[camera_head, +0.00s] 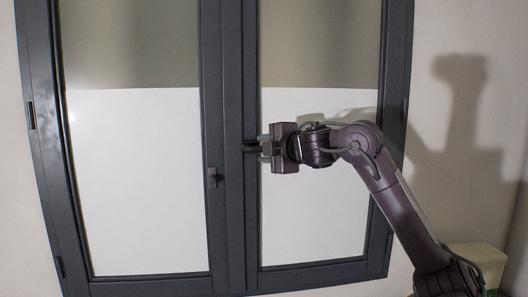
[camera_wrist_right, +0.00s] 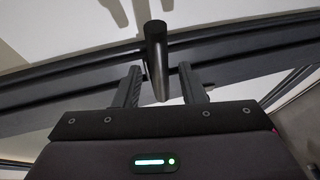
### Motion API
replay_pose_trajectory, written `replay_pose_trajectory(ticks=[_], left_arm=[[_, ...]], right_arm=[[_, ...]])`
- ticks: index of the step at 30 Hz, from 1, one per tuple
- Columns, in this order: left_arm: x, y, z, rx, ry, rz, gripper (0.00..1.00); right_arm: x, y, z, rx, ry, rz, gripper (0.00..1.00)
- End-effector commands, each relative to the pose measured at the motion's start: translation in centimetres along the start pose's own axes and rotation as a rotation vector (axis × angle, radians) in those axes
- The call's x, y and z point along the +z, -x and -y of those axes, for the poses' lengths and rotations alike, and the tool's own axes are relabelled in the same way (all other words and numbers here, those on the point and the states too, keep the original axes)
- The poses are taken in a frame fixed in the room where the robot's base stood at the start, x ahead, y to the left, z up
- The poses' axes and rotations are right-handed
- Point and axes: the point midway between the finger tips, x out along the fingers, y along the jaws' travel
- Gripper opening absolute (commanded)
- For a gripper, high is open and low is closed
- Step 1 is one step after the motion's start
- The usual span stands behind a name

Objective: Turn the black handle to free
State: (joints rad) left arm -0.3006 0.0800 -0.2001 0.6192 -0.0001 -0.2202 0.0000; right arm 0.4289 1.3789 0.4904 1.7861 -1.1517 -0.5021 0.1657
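A black handle (camera_head: 250,147) sits on the middle upright of a dark grey double window or door, at the tips of my right gripper. In the right wrist view the handle (camera_wrist_right: 156,62) is a smooth dark bar between the two fingers. My right gripper (camera_head: 265,146) reaches in from the right, and its fingers (camera_wrist_right: 161,85) stand apart on either side of the bar. A gap shows at the right finger; the left finger is very close, and contact is unclear. The palm hides the lower part of the view. My left gripper is not in view.
A second small dark handle (camera_head: 213,177) is on the left panel's inner edge, left of and below my right gripper. Pale panes (camera_head: 140,180) fill both panels. A pale box-like object (camera_head: 480,262) stands at the lower right by the wall.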

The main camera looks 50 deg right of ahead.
Motion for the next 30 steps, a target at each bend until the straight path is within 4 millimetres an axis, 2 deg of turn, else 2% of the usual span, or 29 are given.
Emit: replay_pose_trajectory(ticks=[3, 9, 12, 17, 30], left_arm=[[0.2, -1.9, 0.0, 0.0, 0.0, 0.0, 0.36], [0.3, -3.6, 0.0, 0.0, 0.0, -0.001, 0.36], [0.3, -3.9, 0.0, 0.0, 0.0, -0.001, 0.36], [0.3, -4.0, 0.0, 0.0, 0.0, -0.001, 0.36], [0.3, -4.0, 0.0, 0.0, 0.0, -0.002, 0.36]], right_arm=[[0.1, 1.9, 0.5, 0.007, 0.003, 0.001, 0.37], [0.0, 5.3, 0.3, 0.007, 0.004, 0.002, 0.37], [0.0, 6.3, 0.2, 0.004, 0.003, 0.001, 0.37], [0.0, 6.9, 0.1, 0.002, 0.001, 0.002, 0.37], [0.0, 6.9, 0.1, 0.001, 0.001, 0.001, 0.37]])
